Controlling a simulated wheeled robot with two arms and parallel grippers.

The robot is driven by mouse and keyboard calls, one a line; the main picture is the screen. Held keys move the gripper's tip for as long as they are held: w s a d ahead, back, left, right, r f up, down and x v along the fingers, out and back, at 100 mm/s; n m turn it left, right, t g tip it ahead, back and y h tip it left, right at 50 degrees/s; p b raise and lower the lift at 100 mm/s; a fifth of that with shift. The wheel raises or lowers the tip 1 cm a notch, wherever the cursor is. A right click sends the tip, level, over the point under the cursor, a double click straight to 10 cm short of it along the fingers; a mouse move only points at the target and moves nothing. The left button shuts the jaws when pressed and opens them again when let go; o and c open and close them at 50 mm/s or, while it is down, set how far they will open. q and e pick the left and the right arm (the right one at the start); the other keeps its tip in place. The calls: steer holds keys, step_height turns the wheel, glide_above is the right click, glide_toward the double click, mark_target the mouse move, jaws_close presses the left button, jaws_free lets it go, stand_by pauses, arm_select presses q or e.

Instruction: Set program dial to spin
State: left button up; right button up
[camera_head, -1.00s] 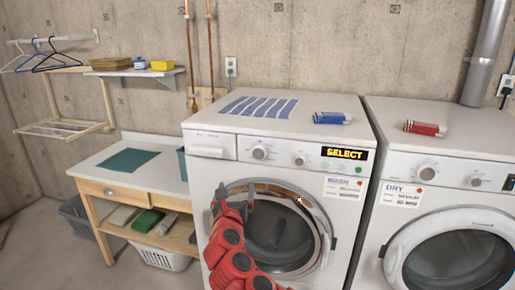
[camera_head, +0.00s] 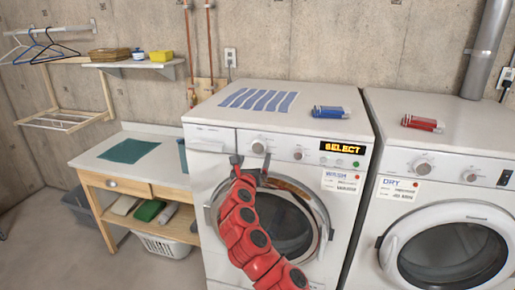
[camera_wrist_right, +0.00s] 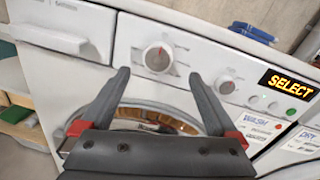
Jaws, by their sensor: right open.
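The washer (camera_head: 215,195) has a control panel with a large round dial (camera_head: 259,148) on its left part and a smaller knob (camera_head: 298,154) to the right. Its display (camera_head: 345,147) reads SELECT. In the right wrist view the large dial (camera_wrist_right: 158,57) has a red mark near its upper right edge. My right gripper (camera_head: 252,162) is open and empty, just below the large dial and in front of the panel. In the wrist view its two fingers (camera_wrist_right: 157,78) point up, spread to either side below the dial, and do not grip it. My left gripper is not in view.
The washer's round door is behind my right arm. A dryer (camera_head: 425,165) stands to the right. A work table (camera_head: 170,172) stands to the left.

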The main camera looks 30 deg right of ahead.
mark_target(258, 148)
steer(key=p+x, duration=0.1)
steer(key=x, duration=0.5)
steer(key=shift+d, duration=0.1)
steer(key=shift+w+d+f, duration=0.15)
steer(key=shift+w+d, duration=0.15)
steer(key=shift+w, duration=0.25)
steer(key=c, duration=1.4)
